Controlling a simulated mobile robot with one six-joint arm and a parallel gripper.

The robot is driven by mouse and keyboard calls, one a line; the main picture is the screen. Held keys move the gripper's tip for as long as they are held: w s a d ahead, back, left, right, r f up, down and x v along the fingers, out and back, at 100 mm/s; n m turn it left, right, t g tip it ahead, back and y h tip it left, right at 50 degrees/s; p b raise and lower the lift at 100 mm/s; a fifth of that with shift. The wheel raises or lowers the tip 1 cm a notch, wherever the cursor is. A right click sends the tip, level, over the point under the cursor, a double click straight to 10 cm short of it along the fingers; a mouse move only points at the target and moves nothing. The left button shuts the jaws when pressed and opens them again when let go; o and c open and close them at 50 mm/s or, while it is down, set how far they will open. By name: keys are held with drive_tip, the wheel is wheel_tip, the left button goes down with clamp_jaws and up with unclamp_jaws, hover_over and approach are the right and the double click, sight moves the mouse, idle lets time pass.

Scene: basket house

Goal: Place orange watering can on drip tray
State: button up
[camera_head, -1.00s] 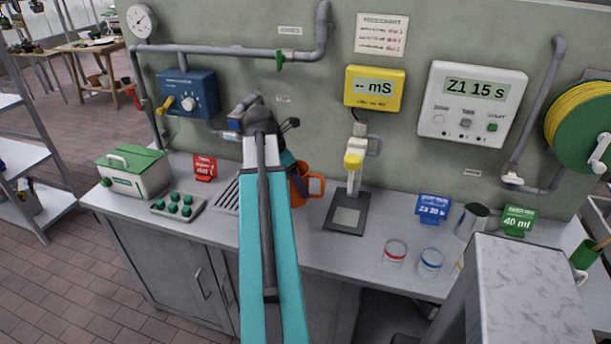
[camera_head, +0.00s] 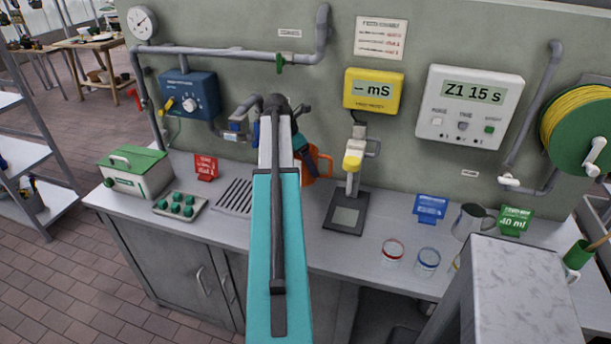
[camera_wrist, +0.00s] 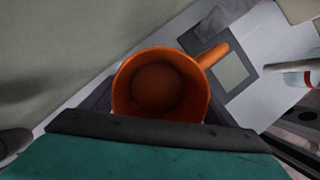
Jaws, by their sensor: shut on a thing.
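The orange watering can (camera_head: 319,167) is partly hidden behind my arm in the head view. In the wrist view the orange can (camera_wrist: 160,84) is seen from above, with its open mouth facing the camera and its handle toward the upper right. My gripper (camera_wrist: 167,112) is shut on the can; in the head view its fingers are mostly hidden behind my arm. The slatted drip tray (camera_head: 234,197) lies on the bench left of my arm, below the grey tap (camera_head: 240,122). The can is right of this tray, apart from it.
A dark stand with a pale plate (camera_head: 345,215) is just right of the can, below the yellow meter (camera_head: 373,89). Green buttons (camera_head: 180,205) and a green-lidded box (camera_head: 137,172) are left of the tray. Two jars (camera_head: 393,252) stand at the front right.

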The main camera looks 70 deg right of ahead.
sight(296, 161)
drive_tip(key=shift+d+f+p, duration=0.1)
drive_tip(key=shift+f+p, duration=0.4)
drive_tip(key=shift+f, duration=1.05)
drive_tip(key=shift+f+p, duration=0.65)
drive_tip(key=shift+f, duration=0.65)
drive_tip(key=shift+d+f+p, duration=0.2)
drive_tip(key=shift+f+p, duration=0.2)
drive_tip(key=shift+f, duration=0.25)
drive_tip(key=shift+f, duration=0.1)
drive_tip(key=o, duration=1.1)
drive_tip(key=shift+o, duration=0.2)
drive_tip(key=b+v, duration=0.3)
drive_tip(key=v, duration=0.9)
